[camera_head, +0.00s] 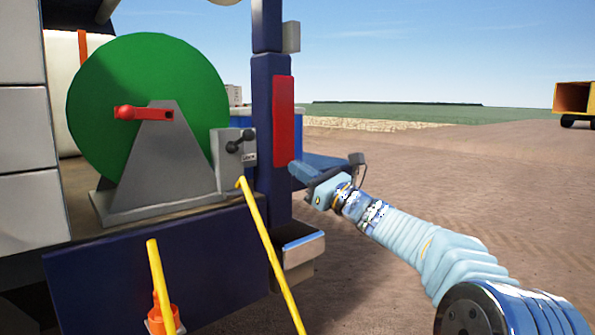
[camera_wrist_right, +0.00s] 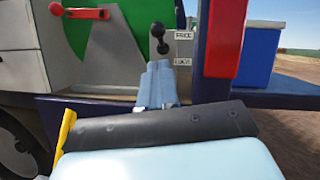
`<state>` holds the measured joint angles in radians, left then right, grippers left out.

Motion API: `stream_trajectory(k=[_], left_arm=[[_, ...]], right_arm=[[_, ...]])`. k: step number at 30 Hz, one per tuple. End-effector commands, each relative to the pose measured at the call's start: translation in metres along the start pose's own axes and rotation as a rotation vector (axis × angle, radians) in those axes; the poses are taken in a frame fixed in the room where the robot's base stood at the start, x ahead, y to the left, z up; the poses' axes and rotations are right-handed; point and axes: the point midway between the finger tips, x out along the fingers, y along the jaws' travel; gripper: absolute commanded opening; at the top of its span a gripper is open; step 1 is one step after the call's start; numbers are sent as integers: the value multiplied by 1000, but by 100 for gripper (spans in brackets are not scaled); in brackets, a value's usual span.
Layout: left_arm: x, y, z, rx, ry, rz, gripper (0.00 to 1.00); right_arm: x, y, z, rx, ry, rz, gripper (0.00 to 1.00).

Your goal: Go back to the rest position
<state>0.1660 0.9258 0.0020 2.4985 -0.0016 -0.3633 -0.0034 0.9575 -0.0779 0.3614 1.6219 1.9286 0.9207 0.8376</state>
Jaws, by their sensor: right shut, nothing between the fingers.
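My right arm reaches in from the lower right in the head view, covered in a light blue sleeve. My right gripper (camera_head: 294,167) is shut and empty, its fingertips just in front of the dark blue post (camera_head: 268,190), below the red panel (camera_head: 283,120). In the right wrist view the gripper's closed fingers (camera_wrist_right: 157,68) point toward a black lever (camera_wrist_right: 158,38) on a grey box with small labels. That lever (camera_head: 240,141) also shows in the head view; the fingertips look apart from it. My left gripper is not in view.
A green reel (camera_head: 148,85) with a red handle (camera_head: 143,113) stands on the machine. A yellow bar (camera_head: 270,255) slants down from the grey box. A yellow rod (camera_head: 159,285) stands in an orange base. Open dirt ground (camera_head: 470,180) lies to the right, with a yellow trailer (camera_head: 573,98) far off.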

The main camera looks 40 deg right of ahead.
Motion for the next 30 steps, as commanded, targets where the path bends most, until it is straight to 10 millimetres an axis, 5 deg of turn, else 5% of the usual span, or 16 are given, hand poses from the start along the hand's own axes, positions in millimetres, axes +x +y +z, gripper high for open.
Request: stream_trajectory(k=[11, 14, 17, 20, 26, 30], left_arm=[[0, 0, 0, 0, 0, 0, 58], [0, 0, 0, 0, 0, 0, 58], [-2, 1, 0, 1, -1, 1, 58], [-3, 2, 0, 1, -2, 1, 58], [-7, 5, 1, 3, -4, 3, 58], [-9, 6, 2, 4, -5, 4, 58]], right_arm=[[0, 0, -2, 0, 3, 0, 0], [2, 2, -20, 0, 43, 8, 0], [3, 13, -70, -11, 149, 38, 0], [0, 36, -145, -46, 314, 107, 0], [-36, 118, -300, -191, 647, 363, 0], [-84, 191, -389, -354, 821, 632, 0]])
